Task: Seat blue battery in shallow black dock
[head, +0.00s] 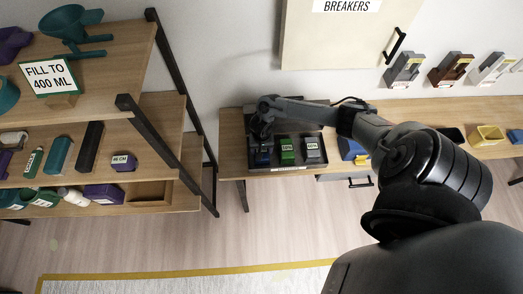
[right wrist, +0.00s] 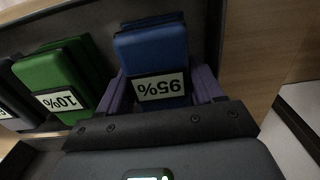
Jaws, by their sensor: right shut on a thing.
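The blue battery (head: 263,155), labelled 95%, sits at the left end of a dark tray (head: 247,124) on the bench. In the right wrist view the blue battery (right wrist: 152,52) stands between the purple fingers of my right gripper (right wrist: 163,88), which is shut on it. In the head view my right gripper (head: 263,138) reaches down over the battery from above and partly hides it. A small flat black object (head: 452,134) lies farther right on the bench; I cannot tell whether it is the shallow black dock. My left gripper is not in view.
A green battery (head: 286,152) and a grey battery (head: 312,150) stand beside the blue one in the tray. A blue object (head: 352,148) and a yellow bin (head: 486,136) stand to the right. Wall holders (head: 404,70) hang above. Shelving (head: 130,104) stands at left.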

